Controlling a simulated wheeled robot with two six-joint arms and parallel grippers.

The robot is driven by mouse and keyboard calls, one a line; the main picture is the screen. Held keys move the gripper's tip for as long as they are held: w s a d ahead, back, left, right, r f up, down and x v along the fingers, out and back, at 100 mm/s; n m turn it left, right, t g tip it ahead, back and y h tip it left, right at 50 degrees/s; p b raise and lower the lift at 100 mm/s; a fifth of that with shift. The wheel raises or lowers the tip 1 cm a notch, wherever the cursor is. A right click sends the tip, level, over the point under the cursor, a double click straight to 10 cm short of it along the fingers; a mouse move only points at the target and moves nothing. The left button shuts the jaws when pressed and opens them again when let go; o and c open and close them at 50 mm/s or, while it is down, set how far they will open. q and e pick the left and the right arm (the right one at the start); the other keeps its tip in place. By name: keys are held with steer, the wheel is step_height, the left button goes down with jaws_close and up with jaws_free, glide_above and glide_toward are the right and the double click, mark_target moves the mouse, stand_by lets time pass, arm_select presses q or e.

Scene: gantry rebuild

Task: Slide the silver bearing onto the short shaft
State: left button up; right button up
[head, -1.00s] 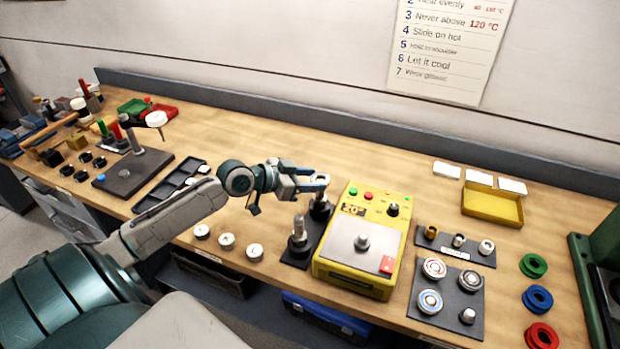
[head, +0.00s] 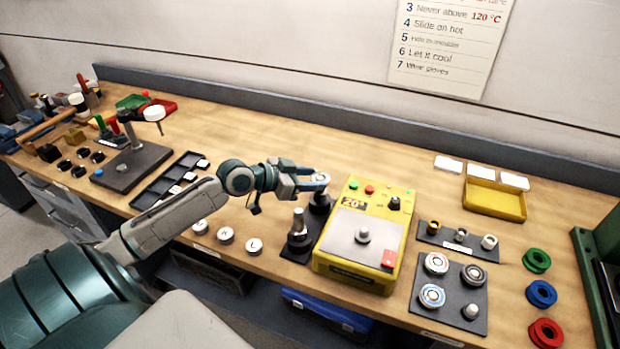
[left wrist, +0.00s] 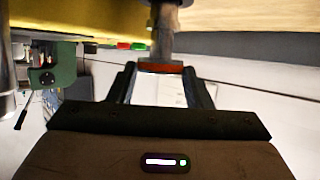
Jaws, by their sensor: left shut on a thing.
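My left gripper (head: 319,179) is over the rear post of a dark base beside the yellow heater, shut on a small silver piece that looks like the silver bearing (head: 321,177). The jaws hide most of it. The rear post (head: 320,202) looks like the short shaft; its top is hidden, and I cannot tell whether the bearing is around it. A taller silver shaft (head: 299,224) stands in front. In the left wrist view, the fingers (left wrist: 162,78) are close to a silver upright part (left wrist: 165,35), with an orange-red band at the tips. My right gripper is not in view.
The yellow heater (head: 340,268) stands just right of the shafts. A dark mat (head: 452,301) with ringed bearings lies farther right, near a yellow tray (head: 495,205). White round pieces (head: 254,246) lie left of the shafts. The rear middle of the bench is clear.

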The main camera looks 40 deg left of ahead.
arm_select(q)
steer(key=o, duration=1.2)
steer(key=shift+v, duration=1.3)
steer(key=p+v, duration=0.7)
steer(key=v, duration=0.1)
